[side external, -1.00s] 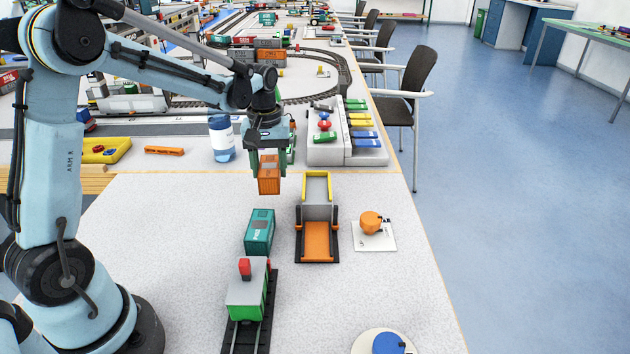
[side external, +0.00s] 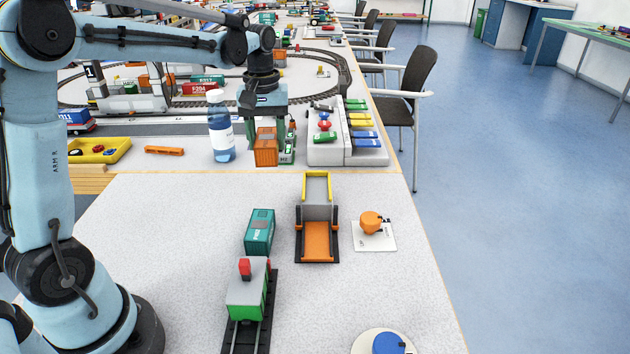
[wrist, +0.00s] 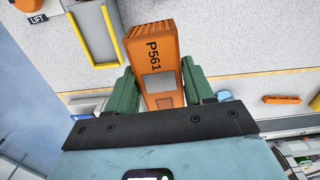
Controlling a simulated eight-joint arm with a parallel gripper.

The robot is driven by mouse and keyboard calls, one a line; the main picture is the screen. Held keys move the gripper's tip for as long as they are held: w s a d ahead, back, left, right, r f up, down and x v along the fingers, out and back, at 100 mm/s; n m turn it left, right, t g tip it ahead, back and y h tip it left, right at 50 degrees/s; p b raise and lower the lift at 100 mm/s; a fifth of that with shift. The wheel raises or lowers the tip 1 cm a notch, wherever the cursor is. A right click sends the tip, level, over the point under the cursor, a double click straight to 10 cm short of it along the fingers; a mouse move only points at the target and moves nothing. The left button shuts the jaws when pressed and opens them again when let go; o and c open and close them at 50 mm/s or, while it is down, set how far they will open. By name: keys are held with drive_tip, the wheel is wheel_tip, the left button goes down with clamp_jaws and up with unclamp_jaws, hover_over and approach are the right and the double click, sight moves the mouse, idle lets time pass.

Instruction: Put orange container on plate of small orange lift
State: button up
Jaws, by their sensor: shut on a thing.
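The orange container (side external: 266,147) is held between the green fingers of my gripper (side external: 266,127), above the far end of the near table. In the wrist view the container (wrist: 153,58) shows the marking P561 and sits between both fingers of my gripper (wrist: 164,88). The small orange lift (side external: 317,222) stands nearer the camera and right of the container. In the wrist view part of the yellow frame (wrist: 98,35) shows at upper left.
A teal container (side external: 260,231) and a green-grey locomotive (side external: 247,294) on track stand left of the lift. An orange knob (side external: 370,222) on a white base is right of it. A bottle (side external: 221,128) and a control panel (side external: 345,135) flank my gripper.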

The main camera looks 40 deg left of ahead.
drive_tip(key=s+d, duration=0.2)
drive_tip(key=d, duration=1.5)
drive_tip(key=shift+m, duration=0.3)
drive_tip(key=shift+a+f, duration=0.15)
drive_tip(key=shift+f, duration=4.9)
drive_tip(key=shift+f, duration=0.75)
drive_tip(key=o, duration=1.1)
drive_tip(key=shift+c, duration=0.2)
wheel_tip(320, 180, up, 7)
